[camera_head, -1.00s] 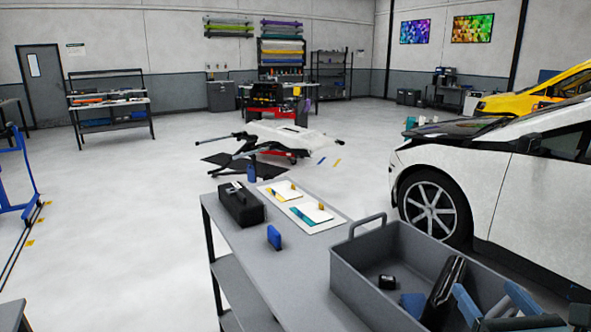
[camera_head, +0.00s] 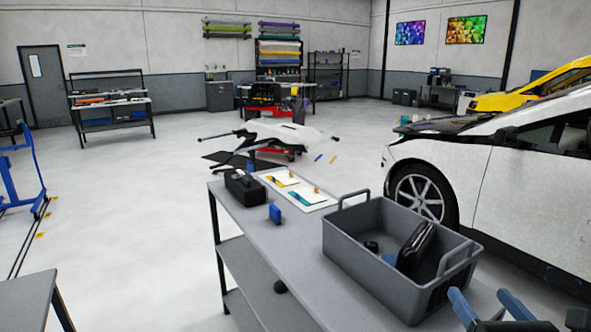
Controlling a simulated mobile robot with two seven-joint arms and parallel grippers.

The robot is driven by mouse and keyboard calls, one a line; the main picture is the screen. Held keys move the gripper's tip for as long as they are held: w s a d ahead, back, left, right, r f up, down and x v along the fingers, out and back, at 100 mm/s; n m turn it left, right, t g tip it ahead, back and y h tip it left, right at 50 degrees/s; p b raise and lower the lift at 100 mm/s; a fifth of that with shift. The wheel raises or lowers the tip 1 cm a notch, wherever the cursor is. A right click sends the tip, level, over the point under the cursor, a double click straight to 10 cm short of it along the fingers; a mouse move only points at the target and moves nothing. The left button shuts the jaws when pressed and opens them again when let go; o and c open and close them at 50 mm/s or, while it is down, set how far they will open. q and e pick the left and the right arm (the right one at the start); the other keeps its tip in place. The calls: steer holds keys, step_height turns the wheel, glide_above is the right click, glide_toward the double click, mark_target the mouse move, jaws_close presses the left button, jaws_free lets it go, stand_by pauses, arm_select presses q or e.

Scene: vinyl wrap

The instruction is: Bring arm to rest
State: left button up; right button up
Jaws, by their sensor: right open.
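My right gripper (camera_head: 482,298) shows at the lower right edge, with its two blue-grey fingers spread apart and nothing seen between them. My left gripper is not in view.
A white car (camera_head: 500,185) stands right. Floor is open to the left.

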steer(key=s+a+f+m+g+y, duration=0.1)
steer(key=a+f+m+g, duration=0.1)
steer(key=f+m, duration=0.65)
steer(key=s+a+f+m+g, duration=0.2)
steer(key=f+m+g, duration=0.1)
steer(key=f+m, duration=0.55)
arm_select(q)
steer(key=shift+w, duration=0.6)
arm_select(e)
steer(key=s+a+f+m+g+y, duration=0.1)
steer(key=s+a+f+m, duration=0.3)
steer(key=f+m, duration=0.3)
steer(key=s+a+f+m+g+y, duration=0.1)
steer(key=s+a+f+m, duration=0.4)
steer(key=a+f+m, duration=0.1)
steer(key=shift+a+f+m+y, duration=0.35)
steer(key=shift+f+m, duration=0.3)
steer(key=shift+m, duration=0.25)
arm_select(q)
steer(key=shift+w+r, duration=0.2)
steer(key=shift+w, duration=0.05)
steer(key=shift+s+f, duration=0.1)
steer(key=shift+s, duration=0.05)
